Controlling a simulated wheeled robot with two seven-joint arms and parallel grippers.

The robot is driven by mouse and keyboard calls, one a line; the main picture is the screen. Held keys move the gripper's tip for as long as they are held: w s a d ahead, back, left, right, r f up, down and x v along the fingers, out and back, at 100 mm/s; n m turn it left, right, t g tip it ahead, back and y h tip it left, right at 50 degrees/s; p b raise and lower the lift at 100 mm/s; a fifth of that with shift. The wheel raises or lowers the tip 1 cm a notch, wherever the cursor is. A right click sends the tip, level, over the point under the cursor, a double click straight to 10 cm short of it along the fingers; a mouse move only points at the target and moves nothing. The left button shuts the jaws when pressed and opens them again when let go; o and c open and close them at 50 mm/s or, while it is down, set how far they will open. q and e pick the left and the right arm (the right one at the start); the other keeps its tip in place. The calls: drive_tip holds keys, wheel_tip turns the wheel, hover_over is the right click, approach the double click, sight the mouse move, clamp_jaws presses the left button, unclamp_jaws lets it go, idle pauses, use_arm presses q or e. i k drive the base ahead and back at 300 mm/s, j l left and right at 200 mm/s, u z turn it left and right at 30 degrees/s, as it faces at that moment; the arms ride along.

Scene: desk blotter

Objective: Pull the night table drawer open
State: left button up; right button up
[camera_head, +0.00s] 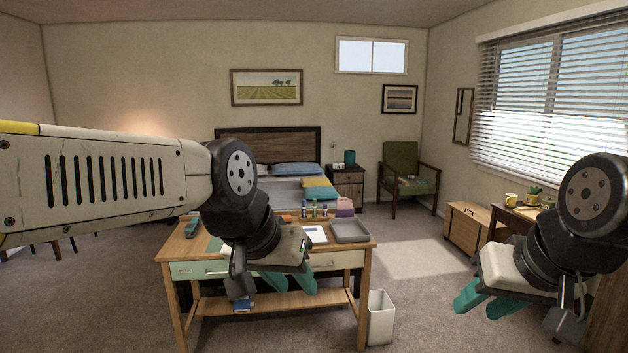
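The night table (347,186) is a small brown wooden cabinet at the back of the room, right of the bed. Its drawer front, near the top, looks closed, though it is small and far off. My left gripper (288,286) hangs in front of the desk, with its teal fingers pointing down and apart, empty. My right gripper (488,301) is at the lower right over the floor, its teal fingers apart and empty. Both grippers are far from the night table and touch nothing that I can see.
A wooden desk (340,262) with a grey tray (350,230) stands between me and the bed (275,165). A white bin (381,317) stands at its right. A green armchair (402,172) is right of the night table.

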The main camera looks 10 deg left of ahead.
sight(339, 178)
drive_tip(key=u, duration=0.2)
drive_tip(key=i+l+z, duration=0.5)
drive_tip(key=i, duration=0.2)
drive_tip(key=i+z, duration=0.2)
drive_tip(key=i, duration=0.15)
drive_tip(key=i+l+z, duration=0.15)
drive_tip(key=i+z, duration=0.2)
drive_tip(key=i, duration=0.7)
drive_tip(key=i+j+z, duration=0.15)
drive_tip(key=i+z, duration=0.15)
drive_tip(key=i, duration=0.75)
drive_tip(key=i+u, duration=0.2)
drive_tip(key=i, duration=0.3)
drive_tip(key=i+l+u, duration=0.2)
drive_tip(key=i, duration=0.3)
drive_tip(key=i+j+u, duration=0.15)
drive_tip(key=i+u, duration=0.9)
drive_tip(key=u, duration=0.15)
drive_tip(key=i+u, duration=0.1)
drive_tip(key=i, duration=1.8)
drive_tip(key=i+u, duration=0.15)
drive_tip(key=i, duration=0.8)
drive_tip(key=i+l+u, duration=0.1)
drive_tip(key=i, duration=0.8)
drive_tip(key=i+u, duration=0.35)
drive_tip(key=i, duration=0.15)
drive_tip(key=i+l+u, duration=0.3)
drive_tip(key=i, duration=0.15)
drive_tip(key=i+l+u, duration=0.35)
drive_tip(key=i+j, duration=0.1)
